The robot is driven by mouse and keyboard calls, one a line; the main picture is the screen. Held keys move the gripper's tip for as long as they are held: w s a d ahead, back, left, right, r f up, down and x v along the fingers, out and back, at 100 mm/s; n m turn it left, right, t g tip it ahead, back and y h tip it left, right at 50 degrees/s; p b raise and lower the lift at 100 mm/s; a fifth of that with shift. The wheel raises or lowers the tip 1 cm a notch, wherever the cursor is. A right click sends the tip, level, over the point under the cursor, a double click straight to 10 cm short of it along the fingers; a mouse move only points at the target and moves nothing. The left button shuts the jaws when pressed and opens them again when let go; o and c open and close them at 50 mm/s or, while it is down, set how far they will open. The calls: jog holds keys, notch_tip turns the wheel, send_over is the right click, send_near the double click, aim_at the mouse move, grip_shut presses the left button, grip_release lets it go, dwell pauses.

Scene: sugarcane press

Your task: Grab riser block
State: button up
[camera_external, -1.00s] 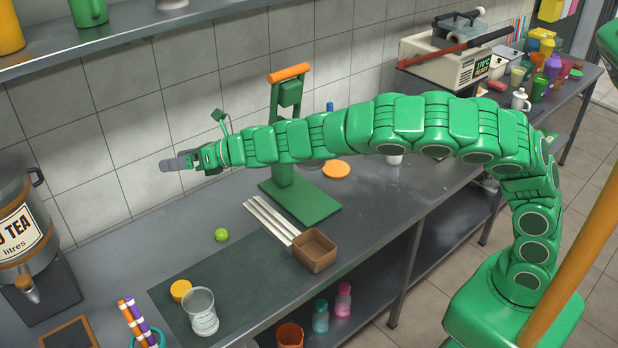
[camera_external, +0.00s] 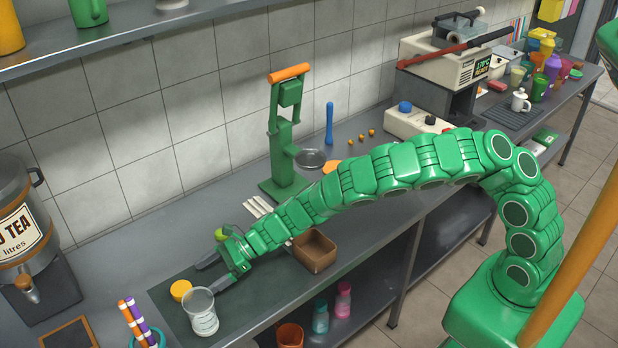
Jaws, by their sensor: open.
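No thing is marked as the riser block. The most block-like thing is a brown square box-shaped piece (camera_external: 315,251) with a hollow-looking top, at the front edge of the counter beside my arm. My gripper (camera_external: 207,278) is open and empty, low over the dark mat (camera_external: 240,313), left of the brown piece. Its fingers point left and down, just behind the rim of a clear cup (camera_external: 202,315). An orange-yellow disc (camera_external: 181,290) lies left of the fingertips. I cannot tell whether a finger touches the cup.
A green lime (camera_external: 221,234) sits close behind my gripper. Sugarcane sticks (camera_external: 257,207) lie partly hidden behind my arm. The green press (camera_external: 284,150) stands behind it. The counter's back left is clear.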

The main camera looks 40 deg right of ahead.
aim_at(186, 286)
jog(key=shift+x, duration=1.5)
jog(key=shift+w+a+f, duration=0.15)
jog(key=shift+w+a, duration=0.2)
jog(key=shift+a, duration=0.2)
jog(key=shift+w+a+f, duration=0.2)
jog(key=shift+w+a, duration=0.1)
jog(key=shift+a, duration=0.25)
jog(key=shift+a+f, duration=0.1)
jog(key=shift+a, duration=0.5)
jog(key=shift+w+a+f, duration=0.15)
jog(key=shift+a+f, duration=0.15)
jog(key=shift+a, duration=0.1)
jog(key=c, duration=1.1)
jog(key=shift+r, duration=0.1)
